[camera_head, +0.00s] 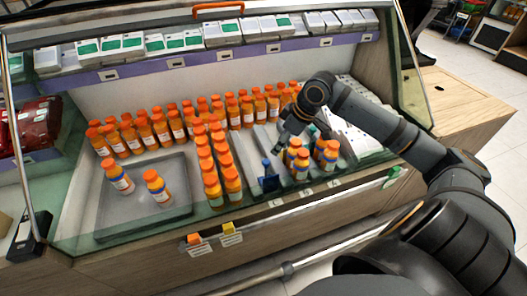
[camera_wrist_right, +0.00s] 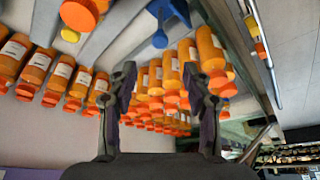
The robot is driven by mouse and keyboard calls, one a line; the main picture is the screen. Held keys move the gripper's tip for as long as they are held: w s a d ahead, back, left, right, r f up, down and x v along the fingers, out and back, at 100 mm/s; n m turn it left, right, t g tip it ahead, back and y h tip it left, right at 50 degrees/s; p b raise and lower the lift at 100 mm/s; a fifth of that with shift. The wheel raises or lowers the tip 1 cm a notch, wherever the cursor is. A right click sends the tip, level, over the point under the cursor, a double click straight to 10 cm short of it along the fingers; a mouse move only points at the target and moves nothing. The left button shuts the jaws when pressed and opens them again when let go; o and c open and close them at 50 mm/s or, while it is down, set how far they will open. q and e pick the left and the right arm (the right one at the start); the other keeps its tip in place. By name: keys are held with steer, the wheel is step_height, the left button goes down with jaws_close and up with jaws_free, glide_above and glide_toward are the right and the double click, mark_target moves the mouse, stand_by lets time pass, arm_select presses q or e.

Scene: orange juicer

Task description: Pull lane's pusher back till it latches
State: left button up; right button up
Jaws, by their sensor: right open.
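A blue pusher (camera_head: 268,178) stands near the front end of a grey lane, just right of the long rows of orange bottles (camera_head: 215,165). It also shows at the top of the right wrist view (camera_wrist_right: 168,20). Front lane labels (camera_head: 307,193) run along the case edge. My right gripper (camera_head: 294,130) is over the lanes, behind and to the right of the blue pusher and apart from it. In the right wrist view its two fingers (camera_wrist_right: 160,72) are spread with nothing clearly held between them. My left gripper is not in view.
Short groups of bottles (camera_head: 299,162) stand right of the blue pusher. A grey tray (camera_head: 122,207) at the left holds two bottles. A glass panel (camera_head: 95,232) edges the front. A shelf of white boxes (camera_head: 222,32) runs along the back.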

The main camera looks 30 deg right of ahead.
mark_target(267, 161)
steer(key=b+x, duration=0.2)
steer(key=x, duration=0.8)
steer(key=shift+w+a+f, duration=0.1)
steer(key=shift+w+f, duration=0.1)
steer(key=shift+f, duration=0.1)
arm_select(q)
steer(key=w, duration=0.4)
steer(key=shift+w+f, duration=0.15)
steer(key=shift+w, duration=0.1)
arm_select(e)
jaws_close()
